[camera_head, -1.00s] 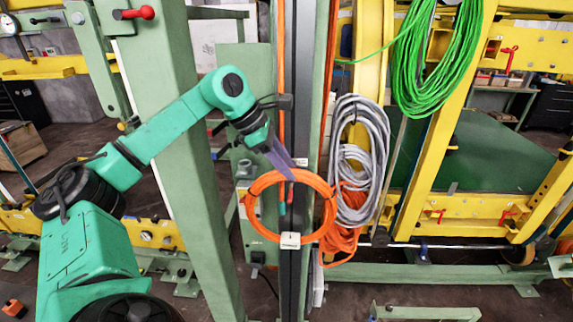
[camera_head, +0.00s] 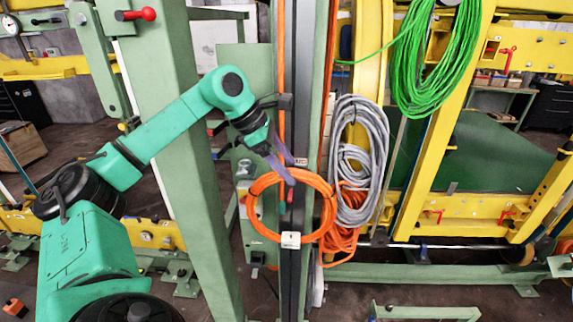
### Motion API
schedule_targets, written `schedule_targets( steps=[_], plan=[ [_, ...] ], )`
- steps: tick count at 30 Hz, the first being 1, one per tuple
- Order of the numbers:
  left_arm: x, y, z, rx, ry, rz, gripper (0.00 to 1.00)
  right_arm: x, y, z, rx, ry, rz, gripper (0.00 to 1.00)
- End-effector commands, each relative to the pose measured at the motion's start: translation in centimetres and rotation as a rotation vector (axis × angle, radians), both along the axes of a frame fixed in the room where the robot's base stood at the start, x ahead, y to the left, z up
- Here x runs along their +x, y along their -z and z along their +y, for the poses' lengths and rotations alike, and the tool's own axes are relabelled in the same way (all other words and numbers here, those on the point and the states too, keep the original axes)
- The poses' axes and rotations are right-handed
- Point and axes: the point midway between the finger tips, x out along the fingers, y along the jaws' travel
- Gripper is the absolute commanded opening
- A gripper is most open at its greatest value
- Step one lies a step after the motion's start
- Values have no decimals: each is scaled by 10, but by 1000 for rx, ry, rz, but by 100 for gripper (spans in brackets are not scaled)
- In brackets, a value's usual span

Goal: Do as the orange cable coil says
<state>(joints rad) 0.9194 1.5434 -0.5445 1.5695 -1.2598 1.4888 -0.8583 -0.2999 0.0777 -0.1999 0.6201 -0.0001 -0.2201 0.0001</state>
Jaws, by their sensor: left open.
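An orange cable coil (camera_head: 331,220) hangs in front of a dark vertical rail (camera_head: 297,270), with a small white tag (camera_head: 290,239) at its lower edge. Any writing on the tag is too small to read. My left gripper (camera_head: 290,170) is at the top of the coil, its two purple-grey fingers spread apart. The fingers overlap the coil's upper edge in the picture; I cannot tell whether they touch it. My right gripper is not in view.
A grey cable coil (camera_head: 371,135) and another orange coil (camera_head: 341,243) hang just to the right. A green cable bundle (camera_head: 437,60) hangs at the upper right on a yellow frame (camera_head: 447,130). A thick green post (camera_head: 180,150) stands behind my left arm.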

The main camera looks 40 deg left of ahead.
Motion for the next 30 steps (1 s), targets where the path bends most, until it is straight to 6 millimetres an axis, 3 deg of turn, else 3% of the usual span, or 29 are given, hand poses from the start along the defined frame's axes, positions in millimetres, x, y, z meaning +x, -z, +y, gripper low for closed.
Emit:
schedule_targets(
  steps=[3,7,15,18,22,30],
  plan=[
    [-1,-2,2,2,-3,2,75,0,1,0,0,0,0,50],
    [-10,-21,9,0,-4,-4,75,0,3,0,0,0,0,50],
    [-44,-95,33,-2,-3,-6,75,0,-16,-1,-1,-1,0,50],
    [-54,-114,40,-2,-1,-6,75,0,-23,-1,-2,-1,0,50],
    [-62,-125,45,-1,0,-4,75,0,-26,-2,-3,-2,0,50],
    [-63,-125,46,0,0,-3,75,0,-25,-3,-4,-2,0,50]
  ],
)
